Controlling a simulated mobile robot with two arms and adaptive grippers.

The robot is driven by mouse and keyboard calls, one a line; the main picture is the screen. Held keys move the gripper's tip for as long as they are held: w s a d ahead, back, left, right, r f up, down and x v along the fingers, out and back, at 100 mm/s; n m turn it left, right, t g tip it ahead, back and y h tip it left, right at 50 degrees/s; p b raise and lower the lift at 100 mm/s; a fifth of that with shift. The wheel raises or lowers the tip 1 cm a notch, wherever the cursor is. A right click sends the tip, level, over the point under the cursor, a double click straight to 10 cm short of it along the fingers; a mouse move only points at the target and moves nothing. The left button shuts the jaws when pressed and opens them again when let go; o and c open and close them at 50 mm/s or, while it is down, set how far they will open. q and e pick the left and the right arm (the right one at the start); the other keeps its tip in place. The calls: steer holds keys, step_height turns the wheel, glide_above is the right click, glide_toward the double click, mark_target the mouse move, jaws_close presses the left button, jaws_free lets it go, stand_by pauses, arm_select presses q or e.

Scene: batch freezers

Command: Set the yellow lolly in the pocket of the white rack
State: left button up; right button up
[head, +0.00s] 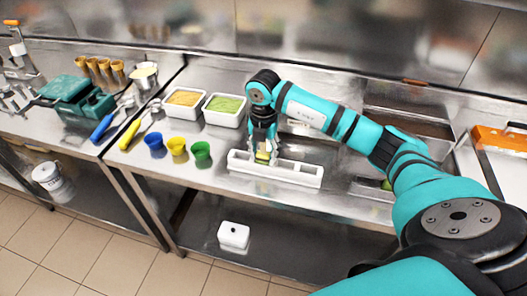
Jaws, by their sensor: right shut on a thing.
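The white rack (303,178) is a long low tray with pockets on the steel counter, right of the cups. My right gripper (263,157) points down over the left part of the rack. It is shut on the yellow lolly (262,157), of which only a small yellow-green patch shows between the fingers. The fingers hide most of the lolly and part of the rack. I cannot tell whether the lolly's lower end is inside a pocket or just above it. My left gripper is not in view.
Blue (153,141), yellow (176,146) and green (201,152) cups stand left of the rack. Behind them are two white tubs, one orange (184,98), one green (225,104). An orange-handled item (500,139) lies far right. The counter's front edge runs just before the rack.

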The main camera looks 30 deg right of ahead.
steer(key=shift+f, duration=0.25)
stand_by(0.4)
steer(key=o, duration=1.2)
step_height(320, 180, up, 12)
steer(key=shift+r, duration=0.1)
steer(key=shift+a, duration=0.1)
